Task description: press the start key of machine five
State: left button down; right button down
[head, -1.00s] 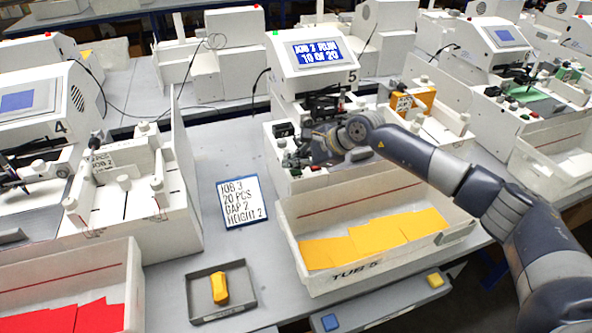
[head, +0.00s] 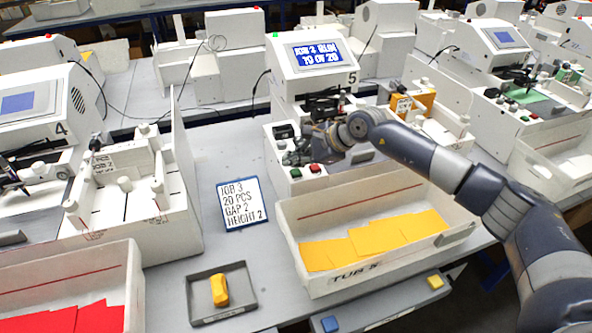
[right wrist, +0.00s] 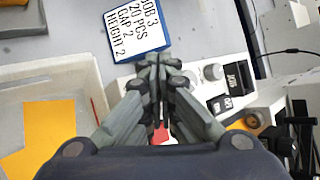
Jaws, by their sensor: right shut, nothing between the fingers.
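Machine five (head: 283,88) is a white machine marked 5, with a lit blue screen (head: 317,54) showing a job line and a count that looks like 10 of 20. On its front panel are a green key (head: 296,173) and a red key (head: 315,168). My right gripper (head: 291,158) is shut and empty, with its fingertips low over the panel near the keys. In the right wrist view the closed fingertips (right wrist: 158,60) point towards the job card, and the red key (right wrist: 160,135) shows partly between the fingers. Contact with a key cannot be told. My left gripper is out of view.
Tub 5 (head: 345,276) with yellow sheets stands in front of the machine. A job card (head: 243,204) and a grey tray (head: 200,310) with a yellow object (head: 219,290) lie to its left. Machine four (head: 38,130) stands further left. The bench between is mostly clear.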

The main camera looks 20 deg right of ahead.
aim_at(296, 173)
jog(key=shift+r+p, duration=1.1)
jog(key=shift+r, duration=1.4)
jog(key=shift+d+f, duration=0.1)
